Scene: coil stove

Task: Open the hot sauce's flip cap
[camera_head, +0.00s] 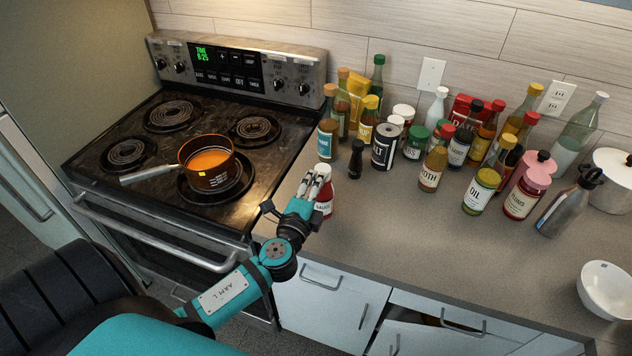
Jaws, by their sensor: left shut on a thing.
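The hot sauce (324,206) is a small red bottle with a white label, standing upright at the counter's left front edge, close to the stove. My left gripper (318,183) reaches up from below and is shut on the upper part of the bottle. The right gripper is not in view.
Left is the stove (100,176), with an orange-filled pot (196,163) on a coil. A dark shaker (356,160) and several bottles stand behind the sauce. A white bowl (606,290) sits far right. The counter's front (430,260) is clear.

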